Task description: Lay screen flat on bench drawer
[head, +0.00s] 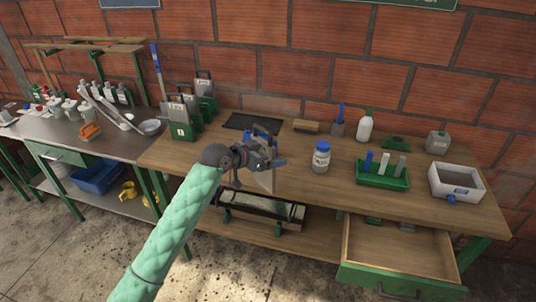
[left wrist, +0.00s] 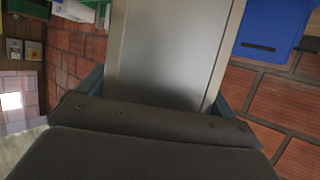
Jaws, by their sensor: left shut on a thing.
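My left gripper (head: 268,150) is shut on a flat grey screen (head: 266,181) above the middle of the wooden bench. The screen is roughly upright, partly hidden behind the gripper. In the left wrist view the screen (left wrist: 172,55) fills the space between the fingers, its face plain grey with a lighter frame edge. The bench drawer (head: 400,252) is pulled out at the lower right, with a green front and a mostly bare wooden floor. It is well to the right of the gripper. My right gripper is not in view.
On the bench are a dark mat (head: 240,122), a blue-lidded jar (head: 320,158), a green tray (head: 383,182), a white box (head: 440,182) and a white bottle (head: 365,128). Green racks with upright screens (head: 182,128) stand at the left.

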